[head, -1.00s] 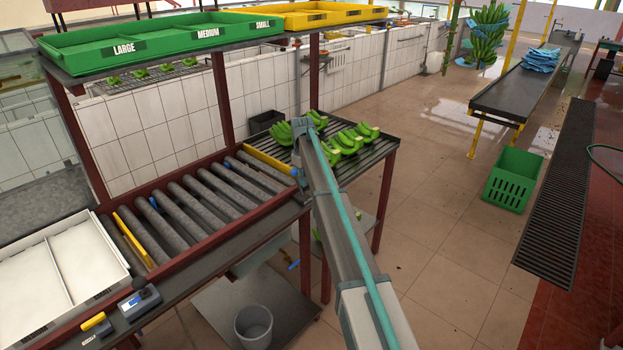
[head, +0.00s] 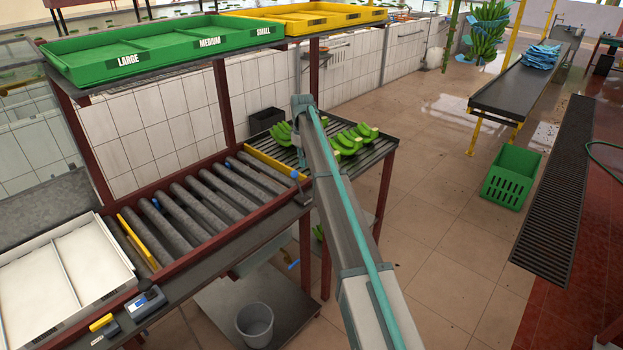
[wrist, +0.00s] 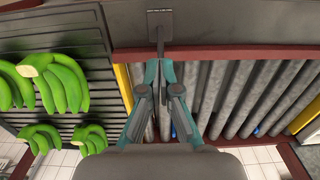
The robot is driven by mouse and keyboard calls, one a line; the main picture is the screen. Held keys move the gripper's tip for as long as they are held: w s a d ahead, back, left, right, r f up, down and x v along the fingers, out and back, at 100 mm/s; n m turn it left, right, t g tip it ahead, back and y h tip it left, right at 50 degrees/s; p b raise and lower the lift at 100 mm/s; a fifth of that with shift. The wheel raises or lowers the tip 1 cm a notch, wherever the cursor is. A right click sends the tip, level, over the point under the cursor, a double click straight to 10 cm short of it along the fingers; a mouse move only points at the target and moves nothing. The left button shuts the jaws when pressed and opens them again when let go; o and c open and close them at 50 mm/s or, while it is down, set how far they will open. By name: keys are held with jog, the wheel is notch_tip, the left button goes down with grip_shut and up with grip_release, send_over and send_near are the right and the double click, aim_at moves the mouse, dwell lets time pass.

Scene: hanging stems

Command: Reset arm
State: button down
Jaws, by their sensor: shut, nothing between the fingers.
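My gripper (wrist: 164,72) shows in the wrist view with its teal fingers together and nothing between them. In the head view, my arm reaches up from the bottom to the spot beside the rack, and my fingertips are hard to make out there. Green banana clusters (head: 349,140) lie on the rack. They also show at the left of the wrist view (wrist: 58,80), apart from my gripper.
A white divided tray (head: 25,315) stands at the left end.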

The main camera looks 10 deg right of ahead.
jog(key=shift+r, duration=0.1)
dwell(0.3)
jog(key=s+d+f+m+g+b, duration=0.1)
jog(key=s+f+m, duration=0.2)
jog(key=s+f, duration=1.45)
jog(key=s+d+f+m+b, duration=0.1)
jog(key=s+d+f+m, duration=0.15)
jog(key=s+f, duration=1.45)
jog(key=s+f+g, duration=0.2)
jog(key=s+f, duration=0.3)
jog(key=s, duration=0.9)
jog(key=s+d+f+m+g+b, duration=0.1)
jog(key=s+f, duration=0.4)
jog(key=s, duration=0.9)
jog(key=s+f+m+g, duration=0.1)
jog(key=s+f, duration=0.4)
jog(key=s, duration=0.9)
jog(key=shift+s+d+g+b, duration=0.25)
jog(key=shift+s+g+b, duration=0.1)
jog(key=shift+g, duration=0.55)
jog(key=shift+f, duration=0.1)
